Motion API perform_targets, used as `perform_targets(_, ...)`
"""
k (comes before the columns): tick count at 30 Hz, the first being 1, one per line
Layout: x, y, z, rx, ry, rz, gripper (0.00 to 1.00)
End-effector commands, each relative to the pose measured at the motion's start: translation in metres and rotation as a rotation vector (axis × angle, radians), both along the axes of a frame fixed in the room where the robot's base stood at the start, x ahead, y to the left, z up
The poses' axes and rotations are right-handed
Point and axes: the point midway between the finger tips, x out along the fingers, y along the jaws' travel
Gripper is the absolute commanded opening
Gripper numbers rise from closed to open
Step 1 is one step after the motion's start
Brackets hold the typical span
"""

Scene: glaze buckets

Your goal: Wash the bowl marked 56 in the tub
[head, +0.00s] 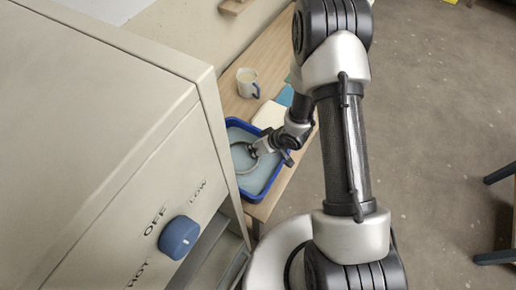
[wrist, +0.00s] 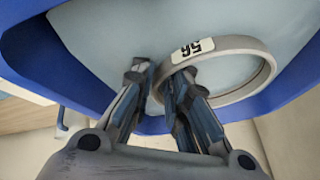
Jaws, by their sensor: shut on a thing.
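The bowl (wrist: 240,43) is a pale grey ring in the wrist view, with a white label reading 56 upside down on its side. My gripper (wrist: 157,78) is shut on its wall at the left, one finger on each side. The bowl is tilted inside the blue tub (head: 241,121), over or in pale blue water; how deep it sits I cannot tell. In the head view the bowl (head: 236,145) shows as a thin rim, partly hidden by my gripper (head: 262,148). The tub's blue wall also shows in the wrist view (wrist: 62,75).
The tub stands on a wooden bench (head: 277,45). A white mug (head: 247,80) stands behind it, and a cream block (head: 269,115) and a blue sheet (head: 285,95) lie nearby. A large cream cabinet (head: 90,110) with a blue knob (head: 179,237) rises close at the left.

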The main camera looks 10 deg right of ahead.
Motion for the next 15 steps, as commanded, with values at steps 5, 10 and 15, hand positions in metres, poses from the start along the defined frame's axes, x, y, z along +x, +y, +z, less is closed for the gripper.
perform_targets(5, 0.000, 0.004, 0.000, 0.001, -0.001, 0.000, 0.00)
perform_targets(10, 0.000, 0.000, 0.001, 0.001, 0.000, -0.001, 0.00)
perform_targets(15, 0.000, -0.009, 0.001, 0.001, 0.000, -0.002, 0.00)
